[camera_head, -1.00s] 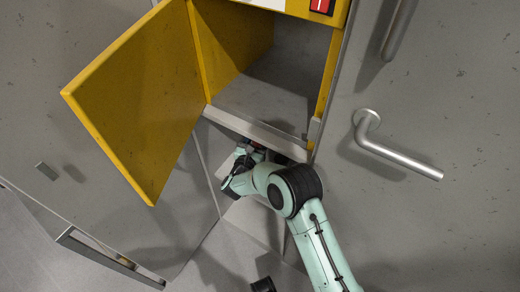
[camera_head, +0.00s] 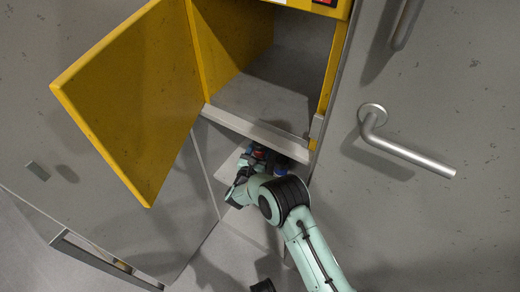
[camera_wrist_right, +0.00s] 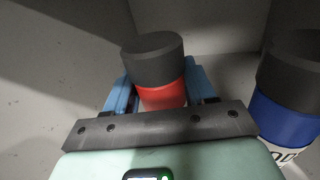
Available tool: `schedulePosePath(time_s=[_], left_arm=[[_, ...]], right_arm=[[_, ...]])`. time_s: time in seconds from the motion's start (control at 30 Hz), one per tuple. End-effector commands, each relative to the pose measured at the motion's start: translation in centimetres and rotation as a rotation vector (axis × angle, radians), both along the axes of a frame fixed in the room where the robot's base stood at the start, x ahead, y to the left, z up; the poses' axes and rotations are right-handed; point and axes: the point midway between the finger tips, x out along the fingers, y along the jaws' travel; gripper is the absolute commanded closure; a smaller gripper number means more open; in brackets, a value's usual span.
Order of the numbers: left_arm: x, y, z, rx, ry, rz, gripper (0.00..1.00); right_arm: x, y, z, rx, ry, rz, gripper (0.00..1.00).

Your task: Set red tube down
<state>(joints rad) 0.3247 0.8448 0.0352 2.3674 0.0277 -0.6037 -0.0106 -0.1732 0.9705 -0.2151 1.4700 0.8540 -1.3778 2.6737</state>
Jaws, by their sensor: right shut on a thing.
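The red tube (camera_wrist_right: 162,92) has a dark grey cap and stands roughly upright between the blue fingers of my right gripper (camera_wrist_right: 160,96) in the right wrist view. The gripper is shut on it. Whether its hidden base touches the surface below, I cannot tell. In the head view my right gripper (camera_head: 257,160) reaches into the lower opening, under the yellow compartment, and the tube is mostly hidden there.
A blue tube (camera_wrist_right: 283,115) with a dark cap stands close right of the gripper. The yellow compartment (camera_head: 268,97) above is empty, its door (camera_head: 130,100) swung open left. A ledge (camera_head: 255,133) overhangs my wrist. A metal handle (camera_head: 410,155) juts out at right.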

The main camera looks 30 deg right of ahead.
Motion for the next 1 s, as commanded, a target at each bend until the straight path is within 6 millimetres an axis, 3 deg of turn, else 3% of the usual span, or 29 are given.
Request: schedulePosePath(time_s=[0.17, 0.2, 0.27, 0.67, 1.0], left_arm=[[-0.5, 0.0, -0.5, -0.001, 0.016, 0.000, 1.00], [-0.5, 0.0, -0.5, -0.002, 0.017, 0.001, 1.00], [-0.5, 0.0, -0.5, -0.002, 0.017, 0.001, 1.00], [0.0, 0.0, 0.2, 0.000, -0.001, 0.000, 1.00], [-1.8, -1.1, 1.5, -0.026, 0.044, -0.020, 1.00]], right_arm=[[0.0, 0.0, -0.2, -0.002, -0.002, -0.001, 0.88], [0.0, 0.0, -0.3, -0.001, 0.001, 0.000, 0.36], [0.0, 0.0, -0.2, -0.001, 0.001, 0.000, 0.18], [0.0, 0.0, 0.2, 0.000, 0.000, 0.000, 0.18], [-4.6, 5.2, 0.2, 0.000, 0.004, 0.003, 0.18]])
